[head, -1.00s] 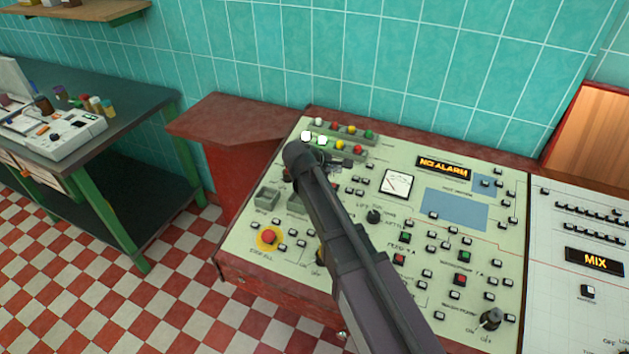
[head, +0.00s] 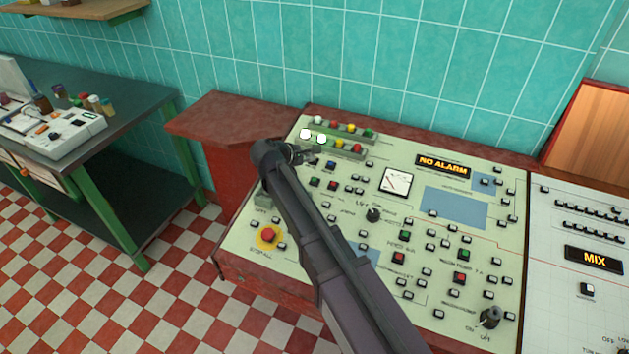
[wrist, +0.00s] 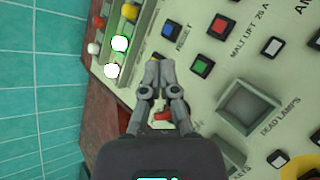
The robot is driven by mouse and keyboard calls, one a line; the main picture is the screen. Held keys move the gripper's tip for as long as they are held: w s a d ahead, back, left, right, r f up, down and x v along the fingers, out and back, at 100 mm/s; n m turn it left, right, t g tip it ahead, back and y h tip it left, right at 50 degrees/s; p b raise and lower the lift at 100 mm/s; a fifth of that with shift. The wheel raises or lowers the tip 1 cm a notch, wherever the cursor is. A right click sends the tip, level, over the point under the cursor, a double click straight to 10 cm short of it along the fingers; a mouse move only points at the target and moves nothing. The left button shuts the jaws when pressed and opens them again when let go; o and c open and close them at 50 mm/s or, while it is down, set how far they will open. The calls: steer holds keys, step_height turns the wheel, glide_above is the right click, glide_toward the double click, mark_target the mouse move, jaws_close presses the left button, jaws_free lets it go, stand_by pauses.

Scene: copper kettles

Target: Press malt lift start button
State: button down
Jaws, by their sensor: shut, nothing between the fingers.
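The malt lift buttons are on the pale green panel (head: 385,282). In the wrist view, a green square button (wrist: 200,65) and a red one (wrist: 222,23) sit beside the "MALT LIFT 25 A" label, with a blue reset button (wrist: 168,30) nearby. In the head view the green button (head: 315,182), the red (head: 333,185) and the blue (head: 330,165) show right of my gripper. My gripper (wrist: 160,65) is shut and empty, over the panel to the left of the green button in the wrist view.
Two lit white lamps (wrist: 120,43) and a row of coloured lamps lie near the fingertips. A yellow-ringed red button (head: 268,236) is at the panel's lower left. A tiled wall (head: 400,80) rises behind. A red-topped cabinet (head: 225,118) adjoins the panel.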

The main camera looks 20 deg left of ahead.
mark_target(312, 182)
steer(key=shift+w+f+b, duration=0.3)
steer(key=shift+f+b, duration=1.05)
steer(key=shift+f, duration=0.05)
steer(key=shift+w+f+b, duration=0.25)
steer(key=shift+f+b, duration=1.05)
steer(key=shift+f, duration=0.05)
steer(key=shift+w+f+b, duration=0.3)
steer(key=shift+f+b, duration=1.05)
steer(key=shift+f, duration=0.05)
steer(key=shift+w+d+f+b, duration=0.1)
steer(key=shift+w+f+b, duration=0.05)
steer(key=shift+f+b, duration=0.6)
steer(key=shift+r, duration=0.1)
steer(key=shift+r+p, duration=0.65)
steer(key=shift+p, duration=0.1)
steer(key=shift+s+r+p, duration=0.2)
steer(key=shift+r+p, duration=0.65)
steer(key=shift+s+r+p, duration=0.25)
steer(key=shift+r+p, duration=0.55)
steer(key=shift+s+r+p, duration=0.2)
steer(key=shift+r+p, duration=0.65)
